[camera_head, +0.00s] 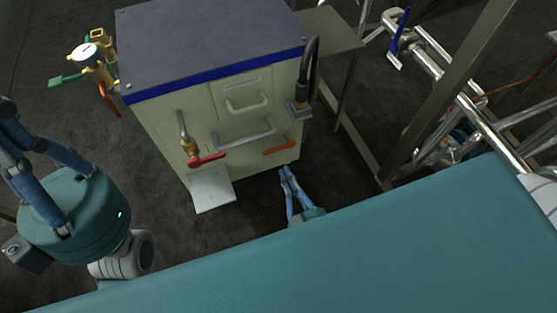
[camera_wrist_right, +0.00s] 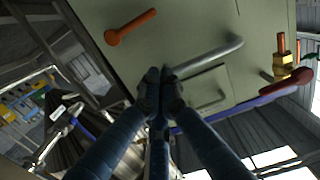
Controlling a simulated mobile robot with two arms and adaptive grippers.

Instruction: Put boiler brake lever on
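The boiler is a cream cabinet (camera_head: 161,123) with a dark top, and its front also shows in the right wrist view (camera_wrist_right: 200,30). An orange lever (camera_head: 279,147) sits low on the right of its front, and it shows at the upper left of the right wrist view (camera_wrist_right: 130,27). A red lever (camera_head: 207,160) is on a brass valve to the left. My right gripper (camera_head: 286,169) is below the orange lever, apart from it, with its fingers together and empty. My left gripper (camera_head: 8,118) is at the left edge; its fingertips are too unclear to judge.
A brass gauge assembly (camera_head: 88,56) is at the left. Steel pipes (camera_head: 470,105) and frame posts fill the right.

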